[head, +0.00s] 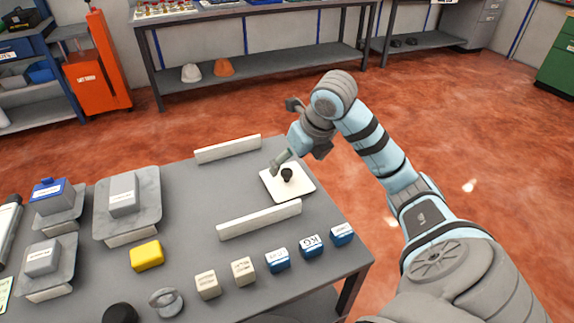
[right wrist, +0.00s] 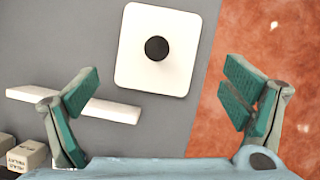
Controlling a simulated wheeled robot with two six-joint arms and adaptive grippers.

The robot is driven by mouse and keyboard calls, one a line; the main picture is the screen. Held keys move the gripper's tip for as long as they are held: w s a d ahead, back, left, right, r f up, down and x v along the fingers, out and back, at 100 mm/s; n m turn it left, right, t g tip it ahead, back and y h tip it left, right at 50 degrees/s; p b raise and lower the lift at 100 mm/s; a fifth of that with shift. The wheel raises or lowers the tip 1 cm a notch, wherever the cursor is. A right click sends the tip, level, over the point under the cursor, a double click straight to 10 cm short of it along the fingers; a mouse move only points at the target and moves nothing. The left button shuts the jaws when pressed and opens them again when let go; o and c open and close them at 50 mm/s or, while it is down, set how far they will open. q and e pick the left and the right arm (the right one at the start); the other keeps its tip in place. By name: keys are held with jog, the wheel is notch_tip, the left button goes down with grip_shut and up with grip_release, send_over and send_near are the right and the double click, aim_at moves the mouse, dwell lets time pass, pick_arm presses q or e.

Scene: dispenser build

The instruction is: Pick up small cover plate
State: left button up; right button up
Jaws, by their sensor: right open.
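The small cover plate (head: 301,187) is a white square plate with rounded corners and a black knob (head: 287,174) in its middle. It lies flat near the right edge of the grey table. It also shows in the right wrist view (right wrist: 135,65), whole, with the knob (right wrist: 156,48) facing the camera. My right gripper (head: 279,160) is above the table beside the plate. In the right wrist view its two green-padded fingers (right wrist: 165,100) are wide apart and nothing is between them. My left gripper is in neither view.
Two white bars (head: 228,149) (head: 260,219) stand on the table left of and in front of the plate. Several small blue and cream blocks (head: 277,260) line the front right. A yellow block (head: 147,256) and grey pedestals (head: 128,205) are further left. The table's right edge is close to the plate.

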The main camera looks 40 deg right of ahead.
aim_at(287, 174)
jog(key=b+x, duration=0.1)
jog(key=x, duration=0.2)
jog(key=shift+a, duration=0.1)
jog(key=x, duration=0.4)
jog(key=shift+w+a+f+b, duration=0.1)
jog(key=shift+w+a+b, duration=0.1)
jog(key=shift+w+b, duration=0.15)
jog(key=shift+s, duration=0.2)
jog(key=c, duration=1.6)
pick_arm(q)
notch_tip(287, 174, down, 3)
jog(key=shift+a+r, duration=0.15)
pick_arm(e)
jog(key=shift+s+a, duration=0.1)
jog(key=shift+a, duration=0.2)
grip_shut()
